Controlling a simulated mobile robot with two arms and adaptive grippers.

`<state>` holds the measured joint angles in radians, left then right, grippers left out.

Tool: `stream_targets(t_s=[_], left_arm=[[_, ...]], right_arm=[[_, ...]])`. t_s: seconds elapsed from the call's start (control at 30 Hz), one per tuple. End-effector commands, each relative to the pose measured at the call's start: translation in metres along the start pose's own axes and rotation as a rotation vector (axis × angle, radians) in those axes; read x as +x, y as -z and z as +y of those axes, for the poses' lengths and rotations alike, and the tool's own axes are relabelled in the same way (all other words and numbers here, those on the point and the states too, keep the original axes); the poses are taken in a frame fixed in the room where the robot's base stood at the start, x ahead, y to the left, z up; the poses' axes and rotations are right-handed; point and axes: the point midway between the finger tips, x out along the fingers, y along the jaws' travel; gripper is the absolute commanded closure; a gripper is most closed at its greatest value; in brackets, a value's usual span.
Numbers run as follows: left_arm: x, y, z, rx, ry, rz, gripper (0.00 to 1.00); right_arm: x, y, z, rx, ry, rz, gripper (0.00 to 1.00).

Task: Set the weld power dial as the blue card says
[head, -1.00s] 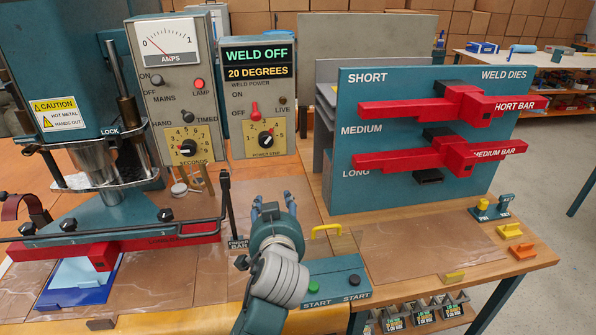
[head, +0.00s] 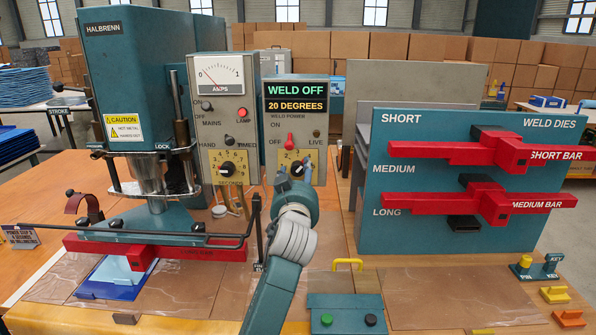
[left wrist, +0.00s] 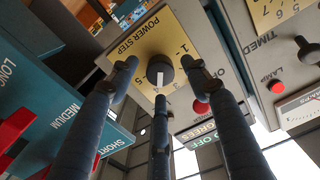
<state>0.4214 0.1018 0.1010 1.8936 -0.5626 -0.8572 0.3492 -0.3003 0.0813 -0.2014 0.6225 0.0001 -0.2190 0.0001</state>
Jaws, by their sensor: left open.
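The weld power dial is a dark knob (left wrist: 158,70) with a white pointer line on a yellow numbered plate (head: 286,157), low on the grey weld power box. My right gripper is not in view.
The display (head: 296,96) reads WELD OFF, 20 DEGREES. A red-knobbed power switch (head: 289,140) sits just above the dial. The seconds box (head: 222,120) stands close left, the teal weld dies rack (head: 400,232) right. A button box (head: 346,313) lies in front.

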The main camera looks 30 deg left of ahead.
Motion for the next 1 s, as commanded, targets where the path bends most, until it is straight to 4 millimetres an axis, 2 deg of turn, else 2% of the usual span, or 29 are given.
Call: stream_targets(t_s=[0.13, 0.43, 0.67, 0.77, 0.9, 1.0], left_arm=[[0.011, 0.000, 0.000, 0.000, 0.000, -0.001, 0.52], [0.013, -0.001, 0.000, 0.000, 0.000, -0.001, 0.52], [0.013, -0.001, 0.000, 0.000, 0.000, -0.001, 0.97], [0.013, -0.001, 0.000, 0.003, 0.000, -0.001, 0.97], [0.013, 0.001, -0.001, 0.081, 0.000, -0.005, 0.97], [0.013, -0.001, 0.000, 0.103, 0.000, -0.003, 0.97]], right_arm=[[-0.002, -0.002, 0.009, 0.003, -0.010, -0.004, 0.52], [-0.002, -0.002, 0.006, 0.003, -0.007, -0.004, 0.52], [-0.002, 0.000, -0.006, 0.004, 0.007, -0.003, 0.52], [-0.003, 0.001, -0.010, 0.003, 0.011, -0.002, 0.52], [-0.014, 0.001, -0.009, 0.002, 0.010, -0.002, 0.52], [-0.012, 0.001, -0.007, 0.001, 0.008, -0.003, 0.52]])
